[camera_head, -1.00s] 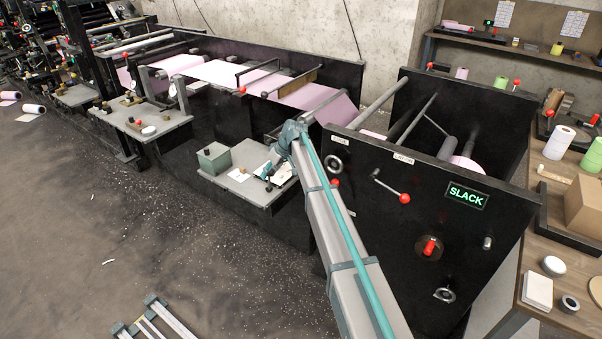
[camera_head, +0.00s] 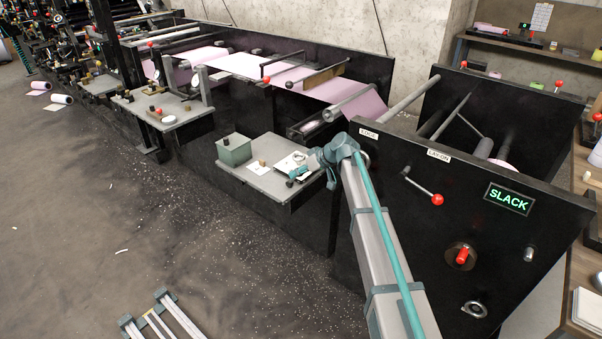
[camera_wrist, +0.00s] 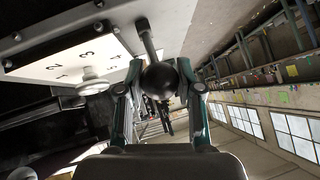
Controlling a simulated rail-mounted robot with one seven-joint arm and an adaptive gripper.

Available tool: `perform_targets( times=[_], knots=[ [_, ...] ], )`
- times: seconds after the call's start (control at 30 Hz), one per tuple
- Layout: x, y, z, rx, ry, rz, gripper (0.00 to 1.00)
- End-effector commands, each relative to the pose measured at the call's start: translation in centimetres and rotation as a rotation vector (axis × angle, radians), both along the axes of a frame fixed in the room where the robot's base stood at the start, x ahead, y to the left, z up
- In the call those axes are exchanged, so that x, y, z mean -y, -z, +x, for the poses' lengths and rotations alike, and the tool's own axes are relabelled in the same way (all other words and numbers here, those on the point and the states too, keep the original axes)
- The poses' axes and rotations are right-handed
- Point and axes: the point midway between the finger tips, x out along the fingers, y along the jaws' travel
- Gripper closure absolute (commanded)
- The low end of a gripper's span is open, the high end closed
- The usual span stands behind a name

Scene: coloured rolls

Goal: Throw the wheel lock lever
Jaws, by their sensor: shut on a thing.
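In the wrist view, a lever with a dark ball knob (camera_wrist: 159,80) and a short shaft stands between my gripper's fingers. My gripper (camera_wrist: 160,92) is shut on the knob, one finger on each side. A pale plate (camera_wrist: 75,58) with printed numbers and a round white knob (camera_wrist: 92,82) are to the left of it. In the head view, my arm rises in front of the dark machine panel (camera_head: 400,225) and bends at its left end. The lever and my fingertips cannot be made out there. A "LOCK" label (camera_head: 368,134) is on the panel beside my arm.
The panel also carries a red-knobbed crank (camera_head: 424,190), a lit green "SLACK" sign (camera_head: 509,198), a red handle (camera_head: 461,256) and a metal ring (camera_head: 474,309). A side table (camera_head: 262,183) with a grey-green box (camera_head: 234,149) stands left of my arm. The floor at left is largely open.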

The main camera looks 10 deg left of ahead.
Motion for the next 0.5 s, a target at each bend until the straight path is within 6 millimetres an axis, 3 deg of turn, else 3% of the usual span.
perform_targets(
  times=[0.23,0.27,0.4,0.5],
  knots=[
    [0.3,0.28,-0.21,-0.005,-0.002,-0.009,1.0],
    [0.29,0.29,-0.21,-0.005,-0.002,-0.009,0.6],
    [0.22,0.23,-0.17,-0.004,-0.001,-0.006,0.39],
    [0.17,0.19,-0.13,-0.003,-0.001,-0.005,0.39]
  ],
)
